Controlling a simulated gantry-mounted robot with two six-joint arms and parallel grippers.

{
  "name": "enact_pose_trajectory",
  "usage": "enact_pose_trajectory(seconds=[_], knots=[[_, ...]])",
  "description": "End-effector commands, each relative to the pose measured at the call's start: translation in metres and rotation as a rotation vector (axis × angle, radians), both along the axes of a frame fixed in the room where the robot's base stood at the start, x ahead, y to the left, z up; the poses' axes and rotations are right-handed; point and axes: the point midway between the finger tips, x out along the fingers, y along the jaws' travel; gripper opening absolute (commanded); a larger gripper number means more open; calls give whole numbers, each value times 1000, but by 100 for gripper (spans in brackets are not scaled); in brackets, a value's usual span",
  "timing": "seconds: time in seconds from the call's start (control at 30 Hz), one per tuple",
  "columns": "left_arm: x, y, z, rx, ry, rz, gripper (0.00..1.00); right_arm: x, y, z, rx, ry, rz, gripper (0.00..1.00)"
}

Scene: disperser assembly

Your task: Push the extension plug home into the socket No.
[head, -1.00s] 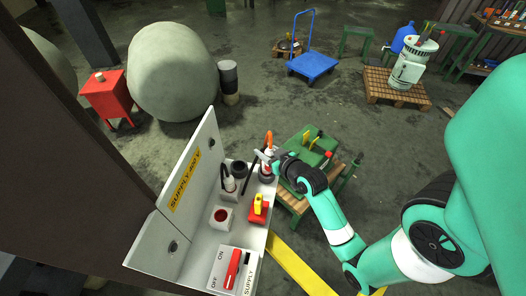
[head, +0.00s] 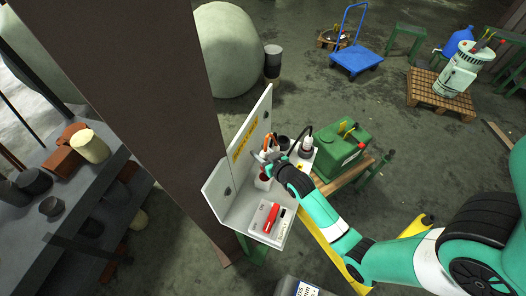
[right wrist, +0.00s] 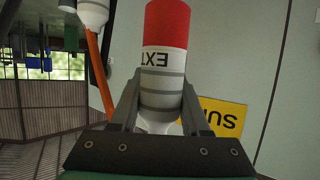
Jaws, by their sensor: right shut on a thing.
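My right gripper (head: 268,157) is shut on the extension plug above the panel in the head view. In the right wrist view the plug (right wrist: 162,58) is a grey-white cylinder with a red end and an "EXT" label, between both fingers (right wrist: 160,110). Its red end reaches the picture's top edge. I cannot tell whether plug and socket touch. An orange cable (head: 267,139) shows beside the gripper. My left gripper is not in view.
A white plug with a black cable (head: 307,149) stands at the panel's right corner, beside a dark round socket (head: 284,143). A red switch (head: 266,220) lies at the front. The upright panel wall (head: 232,172) stands close left of the gripper. A green machine (head: 342,148) is behind.

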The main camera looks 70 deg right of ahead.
Motion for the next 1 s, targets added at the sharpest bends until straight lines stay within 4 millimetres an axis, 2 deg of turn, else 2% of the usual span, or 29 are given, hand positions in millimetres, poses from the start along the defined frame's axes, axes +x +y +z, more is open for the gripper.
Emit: enact_pose_trajectory(seconds=[0.17, 0.63, 1.0], knots=[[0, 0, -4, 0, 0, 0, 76, 0, 0, -5, -2, -1, 0, 0], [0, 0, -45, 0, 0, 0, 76, 0, 0, -53, -1, 0, 0, 0], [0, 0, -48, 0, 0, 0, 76, 0, 0, -57, -2, -1, 0, 0]])
